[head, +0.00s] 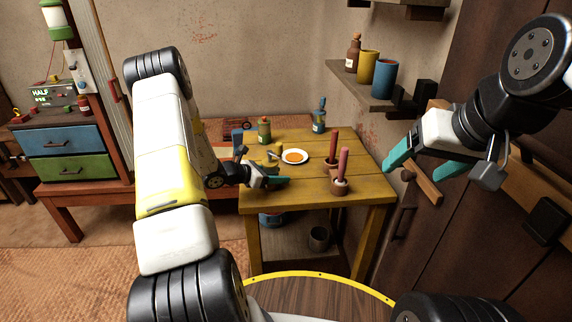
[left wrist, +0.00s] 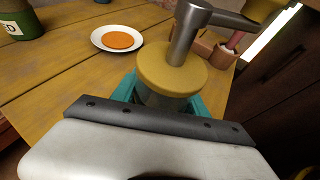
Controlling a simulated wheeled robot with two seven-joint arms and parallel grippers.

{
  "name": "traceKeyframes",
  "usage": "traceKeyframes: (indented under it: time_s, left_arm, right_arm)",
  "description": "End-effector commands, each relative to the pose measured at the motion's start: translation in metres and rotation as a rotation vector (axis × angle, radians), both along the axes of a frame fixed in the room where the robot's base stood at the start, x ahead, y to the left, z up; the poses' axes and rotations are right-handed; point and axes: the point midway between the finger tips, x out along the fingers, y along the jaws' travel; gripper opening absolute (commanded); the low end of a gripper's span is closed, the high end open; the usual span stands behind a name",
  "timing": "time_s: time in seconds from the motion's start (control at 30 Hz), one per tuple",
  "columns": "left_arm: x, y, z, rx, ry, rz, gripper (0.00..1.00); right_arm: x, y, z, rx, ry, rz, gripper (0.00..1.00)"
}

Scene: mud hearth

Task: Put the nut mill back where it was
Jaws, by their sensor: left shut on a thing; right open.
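The nut mill (left wrist: 172,72) has a round yellow lid, a grey metal crank and a yellow knob. In the left wrist view it stands between the teal fingers of my left gripper (left wrist: 165,98), which is shut on it. Its lower body is hidden by the gripper. In the head view my left gripper (head: 277,181) is over the near left part of the yellow table (head: 312,188). I cannot tell whether the mill touches the tabletop. My right gripper (head: 426,160) is open and empty, right of the table in front of the brown cabinet.
A white plate (head: 301,161) with orange food lies behind the mill. Two red-handled things in brown holders (head: 340,187) stand at the table's right. A green jar (head: 264,131) and a blue bottle (head: 319,122) stand at the back. A wall shelf (head: 352,92) holds cups.

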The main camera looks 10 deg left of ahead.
Motion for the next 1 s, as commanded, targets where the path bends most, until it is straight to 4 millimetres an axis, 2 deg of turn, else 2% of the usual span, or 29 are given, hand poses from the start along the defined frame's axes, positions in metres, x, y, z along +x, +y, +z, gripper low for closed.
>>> traceKeyframes:
  time_s: [0.2,0.23,0.33,0.7,0.87,1.0]
  left_arm:
    - [0.0,0.0,-0.002,-0.001,0.001,0.0,0.06]
    - [0.0,0.0,-0.003,-0.001,0.001,0.0,0.54]
    - [0.0,0.0,-0.002,0.0,0.0,0.0,0.73]
    - [0.0,0.0,0.001,0.001,-0.001,0.0,0.74]
    - [-0.012,0.016,0.009,0.001,-0.001,0.003,0.74]
    - [-0.032,0.037,0.021,0.001,-0.001,0.005,0.74]
  right_arm:
    - [0.0,0.0,0.0,0.0,0.0,0.0,0.77]
    - [0.0,0.0,0.0,0.0,0.0,0.0,0.77]
    - [0.0,0.0,0.0,0.0,0.0,0.0,0.77]
    - [0.0,0.0,0.0,0.0,0.0,0.0,0.77]
    - [0.0,0.0,0.0,0.0,0.0,0.0,0.77]
    - [0.0,0.0,0.0,0.0,0.0,0.0,0.77]
